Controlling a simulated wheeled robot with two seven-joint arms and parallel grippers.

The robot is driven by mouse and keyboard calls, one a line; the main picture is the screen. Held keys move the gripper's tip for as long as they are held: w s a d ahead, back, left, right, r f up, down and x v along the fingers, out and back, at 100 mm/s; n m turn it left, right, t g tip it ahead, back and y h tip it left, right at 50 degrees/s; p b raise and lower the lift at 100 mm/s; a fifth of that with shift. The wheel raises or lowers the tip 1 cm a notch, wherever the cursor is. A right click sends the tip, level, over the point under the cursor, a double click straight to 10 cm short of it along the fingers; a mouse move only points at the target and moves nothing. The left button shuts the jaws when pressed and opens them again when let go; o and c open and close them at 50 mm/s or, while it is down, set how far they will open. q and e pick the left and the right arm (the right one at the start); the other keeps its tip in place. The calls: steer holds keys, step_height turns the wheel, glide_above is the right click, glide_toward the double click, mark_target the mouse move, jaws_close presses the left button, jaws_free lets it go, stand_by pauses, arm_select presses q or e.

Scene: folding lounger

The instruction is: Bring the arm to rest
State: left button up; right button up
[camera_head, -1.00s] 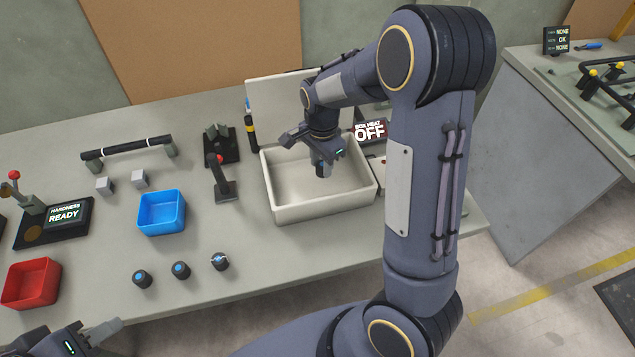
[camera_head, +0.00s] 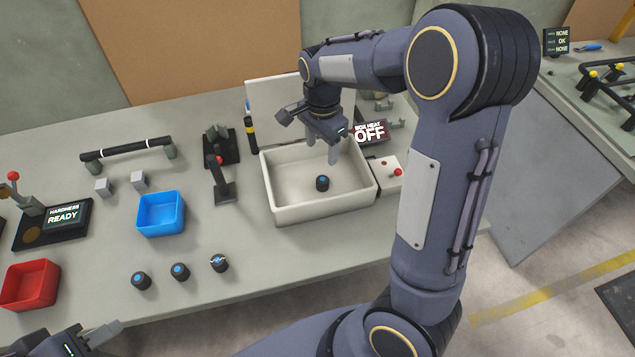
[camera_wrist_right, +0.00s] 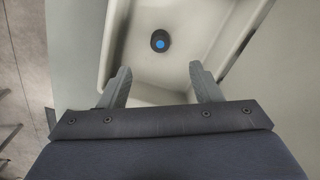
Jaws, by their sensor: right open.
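My right gripper (camera_head: 322,148) is open and empty above the back part of the white box (camera_head: 318,212). Its two fingers also show apart in the right wrist view (camera_wrist_right: 163,88). A black cylinder with a blue top (camera_head: 322,183) stands on the floor of the box, clear of the fingers; it also shows in the right wrist view (camera_wrist_right: 160,41). The box lid (camera_head: 292,108) is raised at the back. My left gripper (camera_head: 95,338) is at the bottom left corner, partly cut off, and its jaw gap is not clear.
Several similar cylinders (camera_head: 180,271) stand on the table (camera_head: 250,275) in front of a blue bin (camera_head: 161,213). A red bin (camera_head: 30,285) is at left. A panel with a red button (camera_head: 397,172) and a sign reading OFF (camera_head: 370,132) are right of the box.

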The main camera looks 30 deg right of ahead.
steer(key=shift+r, duration=0.8)
steer(key=s+a+r+n+t+y, duration=0.2)
steer(key=s+n, duration=0.5)
steer(key=s, duration=0.4)
steer(key=s+a+r+n+t+y, duration=0.1)
steer(key=s+a+n, duration=0.4)
steer(key=s, duration=0.6)
steer(key=r+n+t, duration=0.1)
steer(key=n+t, duration=0.1)
steer(key=shift+r+t+y, duration=0.3)
steer(key=shift+r+y, duration=0.05)
steer(key=shift+y, duration=0.05)
